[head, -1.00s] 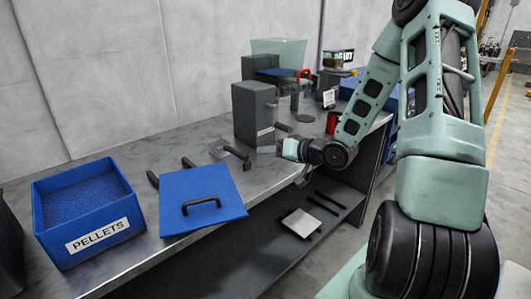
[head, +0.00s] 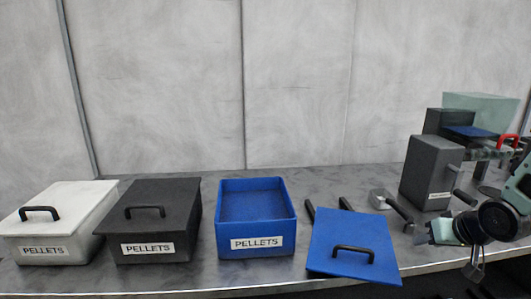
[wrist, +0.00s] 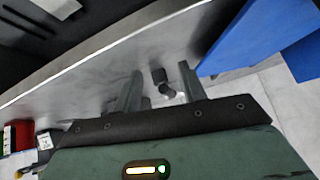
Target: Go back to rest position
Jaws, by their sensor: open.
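My gripper (head: 428,233) is at the right of the head view, by the bench's front edge and in front of the grey upright box. In the wrist view its two fingers (wrist: 162,88) stand apart. Nothing is clearly held between them. A small dark item (wrist: 160,76) shows beyond the gap; I cannot tell whether it is the scoop's handle. The clear scoop with a dark handle (head: 400,208) lies on the bench just left of and behind my gripper in the head view. Part of my arm is cut off at the right edge.
White (head: 73,225), black (head: 160,215) and open blue (head: 256,243) pellet bins stand along the steel bench. A blue lid (head: 352,232) leans tilted beside the blue bin. A grey box (head: 430,172) and machine parts stand at right.

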